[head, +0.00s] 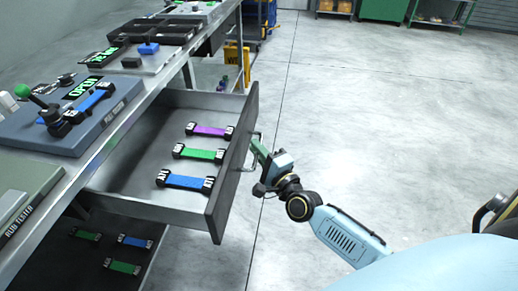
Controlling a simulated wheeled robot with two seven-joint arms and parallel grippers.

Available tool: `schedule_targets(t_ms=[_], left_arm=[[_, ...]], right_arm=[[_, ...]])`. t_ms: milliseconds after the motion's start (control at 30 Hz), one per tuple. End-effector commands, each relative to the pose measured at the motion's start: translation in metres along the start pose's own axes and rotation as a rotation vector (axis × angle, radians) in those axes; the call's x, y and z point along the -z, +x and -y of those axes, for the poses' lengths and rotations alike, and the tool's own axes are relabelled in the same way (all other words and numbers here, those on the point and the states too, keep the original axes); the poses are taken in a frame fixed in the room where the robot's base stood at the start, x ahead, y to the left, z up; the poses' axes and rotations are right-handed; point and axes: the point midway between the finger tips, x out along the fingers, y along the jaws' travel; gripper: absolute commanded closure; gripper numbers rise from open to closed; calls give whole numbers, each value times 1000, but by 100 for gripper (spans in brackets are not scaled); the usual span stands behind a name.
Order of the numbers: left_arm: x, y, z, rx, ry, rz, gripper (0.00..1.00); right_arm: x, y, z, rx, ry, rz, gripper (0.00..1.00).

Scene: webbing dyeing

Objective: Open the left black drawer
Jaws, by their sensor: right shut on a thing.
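The black-fronted drawer (233,165) stands pulled far out from under the bench, its grey tray showing. Inside lie a purple webbing strap (211,131), a green strap (199,153) and a blue strap (186,181), each with black ends. My right gripper (257,148) is at the outer face of the drawer front, shut on the drawer's metal handle (257,136), which it partly hides. My left gripper is not in view.
The bench top carries a blue-grey pull tester (108,122) with a green "OPEN" display, a rub tester (28,205) and dark trays (165,32). More straps lie on a shelf below the drawer. Open floor (380,120) lies to the right.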

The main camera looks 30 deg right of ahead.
Motion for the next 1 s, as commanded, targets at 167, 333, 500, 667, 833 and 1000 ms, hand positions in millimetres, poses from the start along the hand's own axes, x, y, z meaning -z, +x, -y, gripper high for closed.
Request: schedule_targets(t_ms=[167, 333, 500, 667, 833, 1000], left_arm=[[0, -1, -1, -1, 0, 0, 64], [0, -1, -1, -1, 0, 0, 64], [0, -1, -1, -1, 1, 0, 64], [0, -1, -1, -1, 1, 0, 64], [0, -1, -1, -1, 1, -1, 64], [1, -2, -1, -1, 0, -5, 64]], right_arm=[[-1, -1, 0, -3, 0, 7, 100], [0, -1, 0, -3, 0, 5, 100], [0, -1, 0, -3, 0, 5, 79], [0, -1, 0, -2, 0, 4, 68], [0, -1, 0, -1, 0, 3, 68], [0, -12, 0, -4, 0, 4, 68]])
